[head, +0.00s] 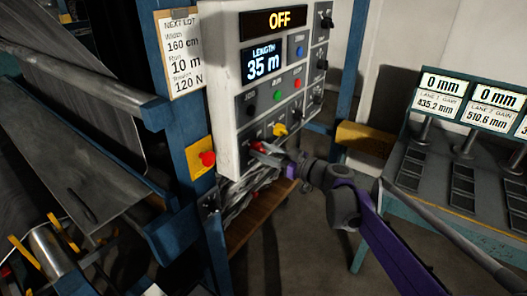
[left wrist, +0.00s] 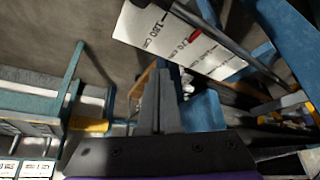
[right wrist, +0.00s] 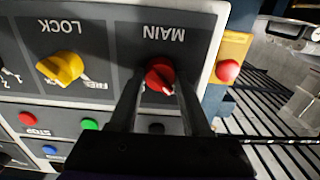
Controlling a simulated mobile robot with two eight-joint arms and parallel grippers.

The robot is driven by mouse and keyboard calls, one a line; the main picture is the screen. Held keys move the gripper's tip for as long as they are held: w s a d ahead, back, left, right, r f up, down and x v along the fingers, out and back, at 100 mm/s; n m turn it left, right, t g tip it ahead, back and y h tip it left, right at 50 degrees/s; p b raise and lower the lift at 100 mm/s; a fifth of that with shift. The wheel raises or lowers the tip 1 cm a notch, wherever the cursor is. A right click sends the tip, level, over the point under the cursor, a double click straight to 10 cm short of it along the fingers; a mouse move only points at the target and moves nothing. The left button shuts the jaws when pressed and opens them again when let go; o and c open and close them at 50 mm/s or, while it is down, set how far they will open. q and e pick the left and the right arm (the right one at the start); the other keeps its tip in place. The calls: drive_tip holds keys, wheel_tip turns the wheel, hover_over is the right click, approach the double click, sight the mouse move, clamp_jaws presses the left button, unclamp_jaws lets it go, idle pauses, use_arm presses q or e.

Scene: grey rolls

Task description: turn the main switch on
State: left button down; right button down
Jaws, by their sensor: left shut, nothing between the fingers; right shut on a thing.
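The control panel (head: 228,100) has a top display (head: 280,20) reading OFF. The main switch is a red knob (right wrist: 160,74) under the label MAIN, which appears upside down in the right wrist view. My right gripper (right wrist: 163,88) is shut on this knob, one finger on each side. In the head view the right gripper (head: 266,150) reaches the panel's lower left corner and partly hides the knob. My left gripper (left wrist: 158,92) is shut and empty, away from the panel, and shows only in the left wrist view.
A yellow LOCK knob (right wrist: 62,68) sits beside the main switch. A red button on a yellow plate (head: 207,158) is on the blue post left of the panel. A bench with gauges (head: 460,150) stands at the right. Rollers with grey sheet (head: 90,110) fill the left.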

use_arm(q)
drive_tip(key=shift+r, duration=0.1)
use_arm(e)
drive_tip(key=shift+m, duration=0.3)
use_arm(q)
drive_tip(key=shift+w+r+p, duration=0.3)
drive_tip(key=shift+r+p, duration=0.2)
drive_tip(key=shift+r, duration=0.15)
use_arm(e)
drive_tip(key=m, duration=0.8)
drive_tip(key=shift+p, duration=0.3)
drive_tip(key=m, duration=0.4)
use_arm(q)
drive_tip(key=shift+r, duration=0.2)
use_arm(e)
drive_tip(key=m, duration=0.5)
drive_tip(key=shift+m, duration=0.3)
drive_tip(key=shift+c, duration=1.8)
unclamp_jaws()
